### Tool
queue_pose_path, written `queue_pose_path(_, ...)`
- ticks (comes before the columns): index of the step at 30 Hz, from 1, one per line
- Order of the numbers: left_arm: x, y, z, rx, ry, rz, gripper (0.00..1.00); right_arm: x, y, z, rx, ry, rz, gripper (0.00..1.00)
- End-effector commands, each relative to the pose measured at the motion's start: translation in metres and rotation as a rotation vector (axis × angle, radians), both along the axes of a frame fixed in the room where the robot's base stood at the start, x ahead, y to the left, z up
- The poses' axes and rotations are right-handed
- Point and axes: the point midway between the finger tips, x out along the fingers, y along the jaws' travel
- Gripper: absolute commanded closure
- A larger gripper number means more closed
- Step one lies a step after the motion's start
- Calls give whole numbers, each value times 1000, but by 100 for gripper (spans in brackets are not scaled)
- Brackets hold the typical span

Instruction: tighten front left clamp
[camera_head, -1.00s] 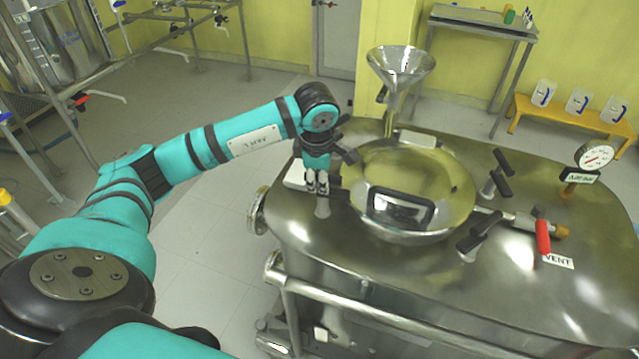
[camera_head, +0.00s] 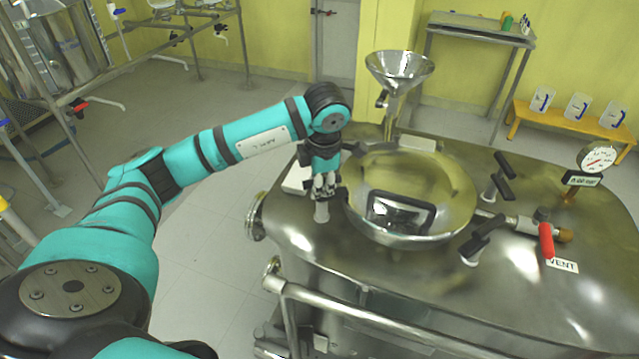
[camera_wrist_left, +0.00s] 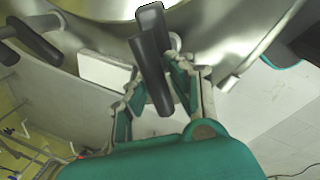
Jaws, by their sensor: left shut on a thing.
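The front left clamp (camera_head: 321,211) has a grey post on the vessel top, left of the round domed lid (camera_head: 410,185). Its black bar handle (camera_wrist_left: 152,72) lies between the fingers in the left wrist view. My left gripper (camera_head: 325,184) points down over the post and is shut on this handle; the fingers (camera_wrist_left: 155,75) show on both sides of it. The fingers hide most of the handle in the head view. My right gripper is not in view.
Other black-handled clamps stand at the lid's front right (camera_head: 482,238), right (camera_head: 503,178) and back left. A steel funnel (camera_head: 399,72) rises behind the lid. A red-handled vent valve (camera_head: 546,240) and a gauge (camera_head: 597,158) are at right. A rail (camera_head: 370,318) runs along the front.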

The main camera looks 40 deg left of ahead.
Motion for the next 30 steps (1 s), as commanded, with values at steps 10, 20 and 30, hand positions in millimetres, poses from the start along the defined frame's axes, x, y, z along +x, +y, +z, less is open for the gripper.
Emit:
queue_pose_path(10,4,4,6,5,-19,11,71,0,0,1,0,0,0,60)
queue_pose_path(20,2,2,3,5,-9,4,57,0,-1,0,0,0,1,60)
queue_pose_path(30,-2,-4,44,2,-15,3,57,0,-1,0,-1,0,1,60)
